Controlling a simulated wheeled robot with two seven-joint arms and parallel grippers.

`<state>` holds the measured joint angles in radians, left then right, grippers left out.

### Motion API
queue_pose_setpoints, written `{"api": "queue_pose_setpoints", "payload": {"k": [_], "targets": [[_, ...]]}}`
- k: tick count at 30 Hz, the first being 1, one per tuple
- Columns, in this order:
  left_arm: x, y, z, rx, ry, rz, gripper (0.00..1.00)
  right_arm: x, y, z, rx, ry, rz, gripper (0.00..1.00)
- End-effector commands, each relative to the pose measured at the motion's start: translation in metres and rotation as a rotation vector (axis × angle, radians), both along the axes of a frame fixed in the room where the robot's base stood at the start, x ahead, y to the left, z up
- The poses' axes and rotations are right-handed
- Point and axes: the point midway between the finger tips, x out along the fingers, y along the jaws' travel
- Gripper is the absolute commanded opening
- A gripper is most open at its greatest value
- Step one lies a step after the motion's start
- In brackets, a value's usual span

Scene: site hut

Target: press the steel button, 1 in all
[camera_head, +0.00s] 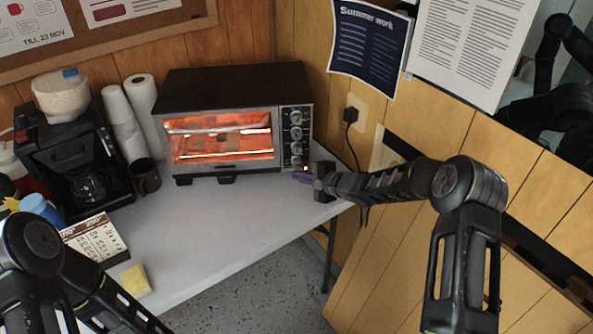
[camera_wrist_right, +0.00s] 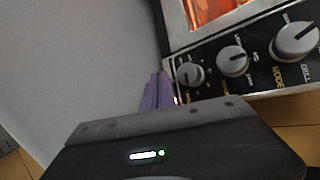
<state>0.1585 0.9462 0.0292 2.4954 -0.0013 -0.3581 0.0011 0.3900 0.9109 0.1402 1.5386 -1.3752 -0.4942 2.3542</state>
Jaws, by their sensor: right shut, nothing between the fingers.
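The toaster oven (camera_head: 219,92) stands at the back of the white table, its window glowing orange. Its control panel (camera_head: 284,124) has a column of grey knobs and a small orange light at the bottom. The panel also shows in the right wrist view (camera_wrist_right: 208,92). I cannot make out the steel button; the panel's lower end is partly hidden by my right gripper (camera_head: 303,178). That gripper is shut and empty, its purple fingers (camera_wrist_right: 155,93) at the panel's lower end; I cannot tell whether they touch it. My left gripper is out of view.
A coffee maker (camera_head: 72,155), paper towel roll (camera_head: 143,95), stacked cups (camera_head: 120,115) and dark mug (camera_head: 145,177) stand left of the oven. A yellow sponge (camera_head: 135,280) lies at the table's front edge. A plug and cord (camera_head: 350,116) hang on the right wall. The middle tabletop (camera_head: 215,215) is clear.

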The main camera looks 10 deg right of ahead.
Motion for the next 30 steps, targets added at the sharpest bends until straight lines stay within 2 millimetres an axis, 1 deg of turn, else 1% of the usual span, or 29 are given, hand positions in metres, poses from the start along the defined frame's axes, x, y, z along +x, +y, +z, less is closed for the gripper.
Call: {"api": "queue_pose_setpoints", "payload": {"k": [13,23,30], "targets": [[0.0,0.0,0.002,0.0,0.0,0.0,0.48,0.0,0.0,0.0,0.0,0.0,0.0,0.0],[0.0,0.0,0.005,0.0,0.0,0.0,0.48,-0.014,0.002,0.001,0.0,-0.001,0.0,0.0],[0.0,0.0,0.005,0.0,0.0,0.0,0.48,-0.015,0.002,0.0,0.0,-0.001,0.0,0.0]]}}
